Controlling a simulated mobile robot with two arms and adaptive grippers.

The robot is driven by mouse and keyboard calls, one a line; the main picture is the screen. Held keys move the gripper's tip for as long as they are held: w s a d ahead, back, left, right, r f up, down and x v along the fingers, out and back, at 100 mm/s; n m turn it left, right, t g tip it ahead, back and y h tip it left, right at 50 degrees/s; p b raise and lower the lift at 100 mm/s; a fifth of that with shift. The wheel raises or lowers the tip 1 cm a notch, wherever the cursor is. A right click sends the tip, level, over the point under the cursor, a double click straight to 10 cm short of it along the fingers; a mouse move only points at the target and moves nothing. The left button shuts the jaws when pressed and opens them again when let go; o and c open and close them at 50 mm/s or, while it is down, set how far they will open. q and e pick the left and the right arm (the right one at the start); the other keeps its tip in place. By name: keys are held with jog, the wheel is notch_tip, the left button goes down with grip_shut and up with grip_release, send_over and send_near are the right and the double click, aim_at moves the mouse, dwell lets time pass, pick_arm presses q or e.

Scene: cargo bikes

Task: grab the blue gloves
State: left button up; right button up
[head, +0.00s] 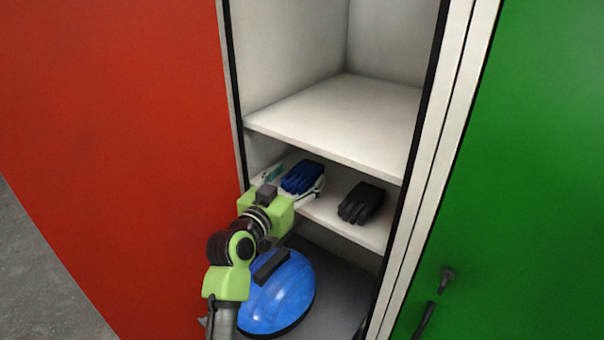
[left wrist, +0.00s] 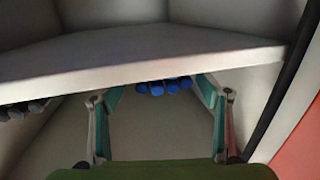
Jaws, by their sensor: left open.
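The blue gloves (head: 302,177) lie on the middle shelf of the open locker, towards its left side. In the left wrist view the finger ends of the blue gloves (left wrist: 164,87) show between the two fingers, partly hidden by a shelf edge. My left gripper (head: 296,186) reaches into this compartment. It is open, with one finger on each side of the gloves; I cannot tell whether they touch. In the left wrist view the left gripper (left wrist: 158,92) has nothing clasped. My right gripper is not in view.
Black gloves (head: 361,203) lie to the right on the same shelf. An upper shelf (head: 345,117) lies close above. A blue helmet (head: 279,295) sits in the bottom compartment. A red door (head: 110,130) stands left and a green door (head: 530,180) right.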

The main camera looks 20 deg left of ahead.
pick_arm(q)
jog(key=shift+w+d+f, duration=0.1)
jog(key=shift+w+d, duration=0.05)
jog(key=shift+w, duration=0.6)
jog(key=shift+w+d+f, duration=0.1)
jog(key=shift+w, duration=0.6)
jog(key=shift+s+r, duration=0.1)
jog(key=c, duration=1.3)
